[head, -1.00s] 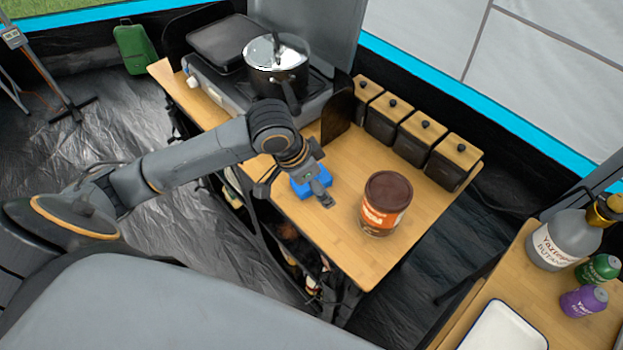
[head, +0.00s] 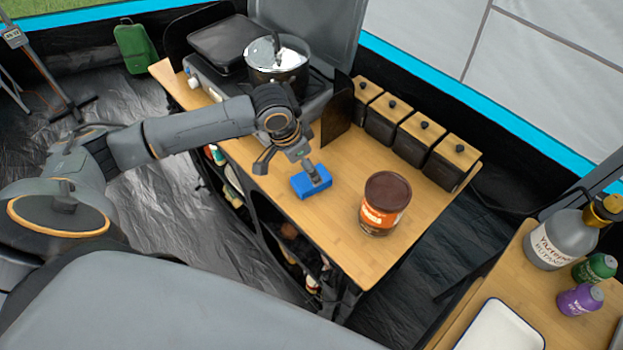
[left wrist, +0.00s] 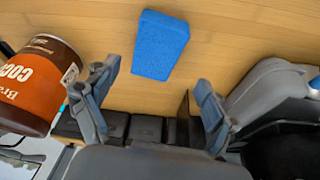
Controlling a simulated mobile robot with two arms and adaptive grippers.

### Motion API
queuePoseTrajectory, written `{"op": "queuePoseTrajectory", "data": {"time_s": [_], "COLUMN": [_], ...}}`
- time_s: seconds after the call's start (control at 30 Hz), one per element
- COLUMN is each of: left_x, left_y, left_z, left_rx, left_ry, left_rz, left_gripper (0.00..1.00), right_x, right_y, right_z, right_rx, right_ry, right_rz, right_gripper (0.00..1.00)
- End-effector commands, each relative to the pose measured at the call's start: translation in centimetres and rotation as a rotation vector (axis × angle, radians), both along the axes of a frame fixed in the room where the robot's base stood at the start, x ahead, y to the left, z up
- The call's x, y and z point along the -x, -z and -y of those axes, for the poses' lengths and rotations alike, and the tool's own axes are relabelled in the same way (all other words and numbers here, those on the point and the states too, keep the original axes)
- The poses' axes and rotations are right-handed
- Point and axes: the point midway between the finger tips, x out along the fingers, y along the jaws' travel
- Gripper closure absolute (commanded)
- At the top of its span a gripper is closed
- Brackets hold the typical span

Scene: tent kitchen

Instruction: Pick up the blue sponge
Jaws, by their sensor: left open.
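The blue sponge (head: 306,186) lies on the wooden table, left of the brown cocoa tin, in the head view. It also shows in the left wrist view (left wrist: 160,45), fully visible, with bare wood around it. My left gripper (head: 290,168) is at the sponge's far side in the head view, with one finger overlapping the sponge in the picture. In the left wrist view the left gripper's fingers (left wrist: 152,90) are wide apart and empty, and the sponge lies beyond their tips, roughly between their lines. My right gripper is not in view.
The cocoa tin (head: 385,203) stands right of the sponge, near the left finger in the wrist view. A stove (head: 318,92) with a metal pot (head: 277,68) is behind. Several wood-lidded canisters (head: 422,132) line the back edge. The table front is clear.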

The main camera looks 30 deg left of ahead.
Motion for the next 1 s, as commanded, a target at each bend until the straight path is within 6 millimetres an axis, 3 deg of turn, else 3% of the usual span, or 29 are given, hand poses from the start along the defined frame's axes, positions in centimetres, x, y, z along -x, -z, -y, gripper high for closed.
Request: {"op": "queuePoseTrajectory", "data": {"time_s": [0.4,0.67,0.87,1.0], "left_x": [-0.3,-0.4,-0.4,-0.4], "left_y": [4.9,5.2,5.2,5.2], "left_z": [1.0,1.1,1.0,1.0], "left_rx": [0.001,0.0,0.0,-0.001], "left_ry": [-0.001,0.001,0.001,0.001], "left_rz": [-0.002,0.0,0.0,-0.001], "left_gripper": [0.15,0.15,0.55,0.56], "right_x": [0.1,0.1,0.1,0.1], "right_y": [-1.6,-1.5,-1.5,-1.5], "right_z": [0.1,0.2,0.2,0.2], "right_rx": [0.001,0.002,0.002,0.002], "right_ry": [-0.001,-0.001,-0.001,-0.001], "right_rz": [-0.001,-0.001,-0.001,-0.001], "right_gripper": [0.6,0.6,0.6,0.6]}}
